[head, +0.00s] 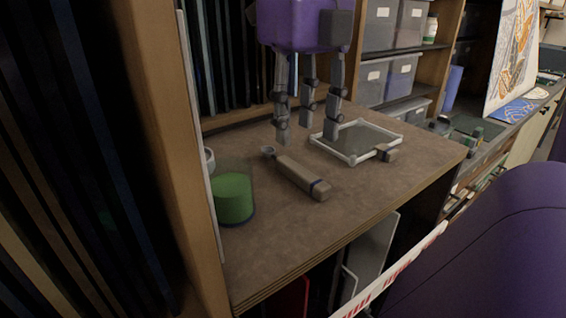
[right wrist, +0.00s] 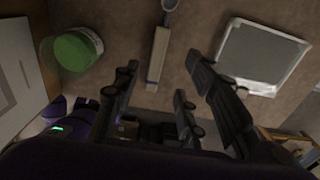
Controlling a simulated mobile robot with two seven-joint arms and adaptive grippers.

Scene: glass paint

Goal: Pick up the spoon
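The spoon (head: 294,174) lies flat on the brown tabletop, with a thick tan handle, a dark band near its end and a small grey metal bowl. It also shows in the right wrist view (right wrist: 158,55), bowl at the top edge. My right gripper (head: 307,136) points down from above, just behind the spoon in the head view, its dark fingers spread and nothing between them. The fingers appear clear of the spoon. My left gripper is not in view.
A clear jar with green paint (head: 234,199) stands left of the spoon. A white-framed glass pane (head: 357,136) lies to the right, with a small tan block (head: 387,153) at its edge. Shelves with grey bins (head: 378,27) stand behind. A wooden upright (head: 172,110) bounds the left.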

